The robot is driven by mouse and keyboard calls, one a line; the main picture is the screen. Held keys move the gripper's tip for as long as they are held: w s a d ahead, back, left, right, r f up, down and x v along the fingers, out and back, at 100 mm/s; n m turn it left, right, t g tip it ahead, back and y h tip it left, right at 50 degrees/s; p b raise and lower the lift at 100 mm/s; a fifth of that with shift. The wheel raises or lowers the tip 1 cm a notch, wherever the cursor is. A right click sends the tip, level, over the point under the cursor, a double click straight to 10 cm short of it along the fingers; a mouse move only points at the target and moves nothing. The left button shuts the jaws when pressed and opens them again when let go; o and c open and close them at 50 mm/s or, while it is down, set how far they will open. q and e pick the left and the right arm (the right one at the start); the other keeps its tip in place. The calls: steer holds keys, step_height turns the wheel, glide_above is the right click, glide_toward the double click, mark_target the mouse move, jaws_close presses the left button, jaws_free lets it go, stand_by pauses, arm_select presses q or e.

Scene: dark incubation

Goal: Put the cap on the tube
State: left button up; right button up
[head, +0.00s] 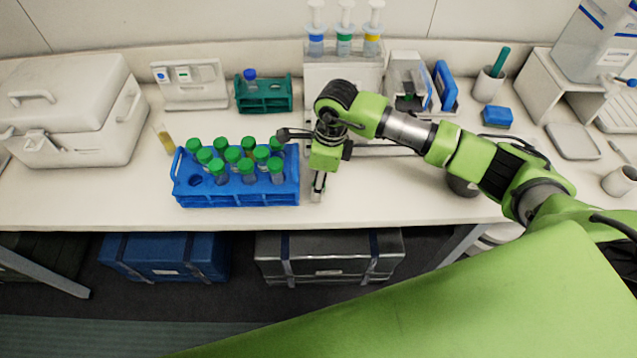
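A blue rack (235,199) on the bench holds several tubes with green caps (218,166). Just left of the rack, a tube with yellowish contents (167,141) is tilted, and I see no green cap on it. I cannot make out what supports it. No loose cap can be made out. My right gripper (317,194) points down just right of the blue rack, low over the bench near its front edge. Its fingers are too small to show whether they are open or shut, or hold anything. My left gripper is not in view.
Behind the blue rack stands a dark green rack (265,102) with one blue-capped tube (250,77). A white case (75,105) fills the left. A blue block (497,117) and a cup (487,86) stand at the right. The bench front left of the rack is clear.

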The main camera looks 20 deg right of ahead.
steer(key=c, duration=0.8)
steer(key=shift+o, duration=0.2)
steer(key=shift+r+b, duration=0.5)
steer(key=shift+b, duration=0.05)
steer(key=s+a+r+b, duration=0.2)
steer(key=s+r+b, duration=0.4)
steer(key=s+r, duration=0.6)
steer(key=shift+s+a, duration=0.25)
steer(key=shift+s, duration=0.65)
